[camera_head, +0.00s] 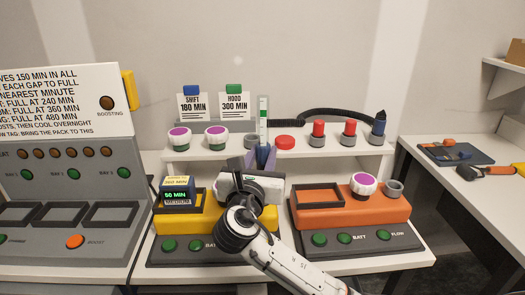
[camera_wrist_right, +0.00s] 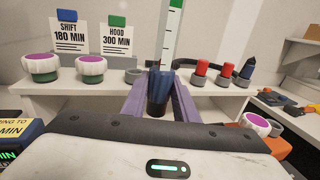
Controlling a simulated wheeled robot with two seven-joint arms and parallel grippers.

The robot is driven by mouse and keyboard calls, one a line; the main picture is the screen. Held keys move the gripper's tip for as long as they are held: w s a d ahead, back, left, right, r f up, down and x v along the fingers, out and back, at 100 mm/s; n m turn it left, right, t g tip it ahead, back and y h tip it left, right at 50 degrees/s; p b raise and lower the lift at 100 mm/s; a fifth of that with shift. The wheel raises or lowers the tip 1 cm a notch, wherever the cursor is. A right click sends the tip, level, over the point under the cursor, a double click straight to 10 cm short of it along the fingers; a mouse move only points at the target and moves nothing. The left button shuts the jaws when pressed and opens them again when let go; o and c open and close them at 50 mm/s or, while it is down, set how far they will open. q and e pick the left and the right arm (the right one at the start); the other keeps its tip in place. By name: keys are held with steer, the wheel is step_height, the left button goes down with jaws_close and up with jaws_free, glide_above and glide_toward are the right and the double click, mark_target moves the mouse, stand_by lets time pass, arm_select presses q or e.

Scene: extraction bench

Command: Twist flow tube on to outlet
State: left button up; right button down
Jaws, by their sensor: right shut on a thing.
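The flow tube (camera_head: 263,113) is a clear, upright tube with a scale and a green top. In the right wrist view the tube (camera_wrist_right: 172,38) rises above a dark blue ribbed collar with a black lower end. My right gripper (camera_head: 261,158) is shut on that collar, between its purple fingers (camera_wrist_right: 157,100). It is over the back of the yellow unit (camera_head: 185,226), in front of the shelf. My arm hides the unit's right part, so any outlet there is out of sight. The orange unit (camera_head: 344,215) has an open grey ring (camera_head: 394,188) at its right end. My left gripper is out of view.
A shelf (camera_head: 185,155) behind holds white-and-purple caps (camera_head: 216,137), red-topped pieces (camera_head: 319,132) and a black hose (camera_head: 335,111). A battery pack (camera_head: 178,190) stands on the yellow unit. A grey charger (camera_head: 100,205) is at left. A side bench (camera_head: 450,185) is at right.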

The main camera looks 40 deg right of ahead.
steer(key=shift+w+r, duration=0.2)
steer(key=shift+r, duration=0.05)
steer(key=shift+s, duration=0.1)
steer(key=shift+f+b, duration=1)
steer(key=shift+f, duration=1.9)
steer(key=shift+p, duration=0.6)
steer(key=shift+p, duration=0.55)
